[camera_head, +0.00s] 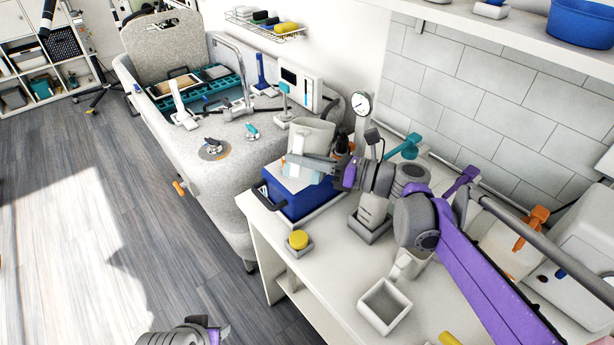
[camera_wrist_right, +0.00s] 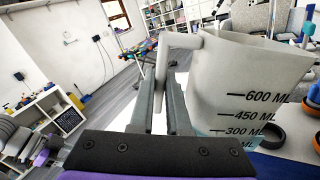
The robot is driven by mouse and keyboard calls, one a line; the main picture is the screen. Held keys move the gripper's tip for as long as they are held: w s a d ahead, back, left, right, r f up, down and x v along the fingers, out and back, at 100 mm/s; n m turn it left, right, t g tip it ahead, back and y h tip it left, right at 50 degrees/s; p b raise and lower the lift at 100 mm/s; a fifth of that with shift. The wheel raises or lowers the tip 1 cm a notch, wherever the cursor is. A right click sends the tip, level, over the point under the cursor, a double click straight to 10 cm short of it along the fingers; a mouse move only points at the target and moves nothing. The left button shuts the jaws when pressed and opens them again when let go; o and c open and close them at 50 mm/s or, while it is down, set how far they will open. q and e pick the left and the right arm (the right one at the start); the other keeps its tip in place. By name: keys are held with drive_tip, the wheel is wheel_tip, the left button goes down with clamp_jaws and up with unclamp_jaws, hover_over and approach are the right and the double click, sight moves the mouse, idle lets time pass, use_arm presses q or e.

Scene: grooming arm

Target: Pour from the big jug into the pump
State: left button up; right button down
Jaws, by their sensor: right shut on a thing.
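The big jug (camera_head: 312,134) is a pale, translucent jug, held above a blue box near the table's left end. In the right wrist view the jug (camera_wrist_right: 235,85) has 600, 450 and 300 ML marks and looks close to upright. My right gripper (camera_head: 312,167) is shut on its handle (camera_wrist_right: 162,75), with a finger on each side. A pale tint shows low in the jug; I cannot tell its level. A grey column with a round gauge (camera_head: 361,104) stands right behind my right gripper; I cannot tell whether it is the pump. My left gripper (camera_head: 200,334) is partly cut off at the bottom edge.
The blue box (camera_head: 300,203) sits below the jug. A yellow-topped piece (camera_head: 298,240) and an open white square container (camera_head: 384,305) stand nearer the front. Teal (camera_head: 404,147), purple and orange (camera_head: 533,221) handled items line the wall. A grey tub unit (camera_head: 205,170) stands left.

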sight(303, 176)
drive_tip(key=f+n+b, duration=0.1)
drive_tip(key=f, duration=0.1)
drive_tip(key=w+f+n, duration=0.1)
drive_tip(key=n, duration=0.1)
drive_tip(key=shift+d+f+b, duration=0.15)
drive_tip(key=shift+f+b, duration=0.25)
drive_tip(key=shift+f+n, duration=0.35)
drive_tip(key=shift+n, duration=0.35)
drive_tip(key=shift+w, duration=0.1)
drive_tip(key=s+r, duration=0.1)
drive_tip(key=s+a+r+p, duration=0.1)
drive_tip(key=s, duration=0.1)
drive_tip(key=s+a+r, duration=0.1)
drive_tip(key=shift+s+p, duration=0.3)
drive_tip(key=shift+p, duration=0.1)
